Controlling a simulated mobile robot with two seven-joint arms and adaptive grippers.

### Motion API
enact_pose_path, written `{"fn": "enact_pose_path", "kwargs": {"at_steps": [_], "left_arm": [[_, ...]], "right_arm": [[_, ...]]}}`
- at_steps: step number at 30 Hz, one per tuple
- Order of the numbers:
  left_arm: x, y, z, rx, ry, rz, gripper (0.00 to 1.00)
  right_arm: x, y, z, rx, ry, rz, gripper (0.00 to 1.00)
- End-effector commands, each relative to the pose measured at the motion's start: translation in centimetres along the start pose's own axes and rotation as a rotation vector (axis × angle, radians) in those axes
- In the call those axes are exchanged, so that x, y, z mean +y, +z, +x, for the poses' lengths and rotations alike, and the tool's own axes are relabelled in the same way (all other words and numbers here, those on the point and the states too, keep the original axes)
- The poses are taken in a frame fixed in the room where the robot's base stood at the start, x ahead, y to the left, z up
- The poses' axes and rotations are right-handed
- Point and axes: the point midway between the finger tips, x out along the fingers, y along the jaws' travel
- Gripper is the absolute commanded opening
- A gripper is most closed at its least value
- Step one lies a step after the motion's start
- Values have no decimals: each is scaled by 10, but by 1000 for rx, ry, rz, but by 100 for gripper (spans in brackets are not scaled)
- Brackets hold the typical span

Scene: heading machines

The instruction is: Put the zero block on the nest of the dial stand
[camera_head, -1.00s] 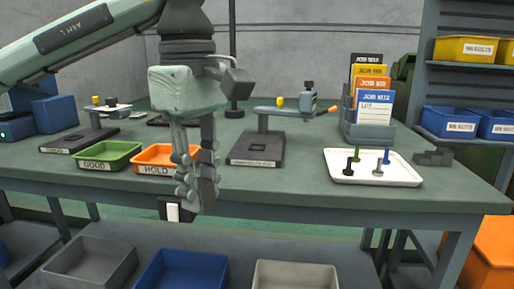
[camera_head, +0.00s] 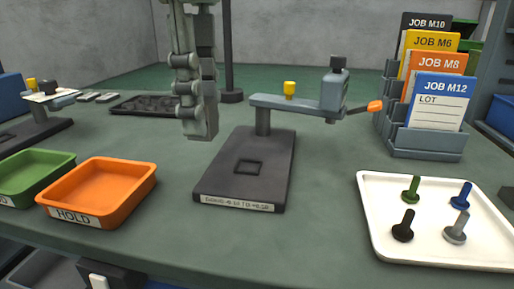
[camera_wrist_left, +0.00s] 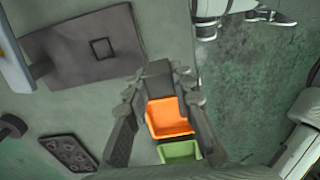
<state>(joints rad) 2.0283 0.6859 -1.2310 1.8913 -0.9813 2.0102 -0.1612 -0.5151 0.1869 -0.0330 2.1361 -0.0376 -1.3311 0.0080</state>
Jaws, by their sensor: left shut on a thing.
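The dial stand has a dark base plate (camera_head: 222,187) with a small square outlined nest (camera_head: 248,167) on it, a post and a grey arm (camera_head: 300,103). The plate also shows in the left wrist view (camera_wrist_left: 70,65), with the nest (camera_wrist_left: 102,47). My left gripper (camera_head: 197,118) points down above the bench, left of the stand's post in the picture. It is shut on a dark grey block, the zero block (camera_head: 203,127), which shows between the fingertips in the wrist view (camera_wrist_left: 157,77). The block appears apart from the nest. My right gripper is not in view.
An orange HOLD tray (camera_head: 100,190) and a green tray (camera_head: 35,172) stand left. A white tray (camera_head: 375,220) with several bolts lies right, below a job card rack (camera_head: 425,143). Another stand (camera_head: 38,128) is at far left. A dark pole stands behind the gripper.

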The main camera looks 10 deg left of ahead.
Motion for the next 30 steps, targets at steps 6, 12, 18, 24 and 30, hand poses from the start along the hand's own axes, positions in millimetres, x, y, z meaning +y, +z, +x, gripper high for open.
{"fn": "enact_pose_path", "kwargs": {"at_steps": [6,12,18,24,30], "left_arm": [[22,5,15,-1,-4,-1,0],[67,14,42,-1,-5,0,0],[103,21,63,-1,-2,0,0],[115,23,72,0,0,1,0],[114,22,98,1,-1,0,0]], "right_arm": [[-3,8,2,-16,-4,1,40],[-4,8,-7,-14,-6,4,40],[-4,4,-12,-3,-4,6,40],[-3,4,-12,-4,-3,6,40],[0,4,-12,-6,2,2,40]]}}
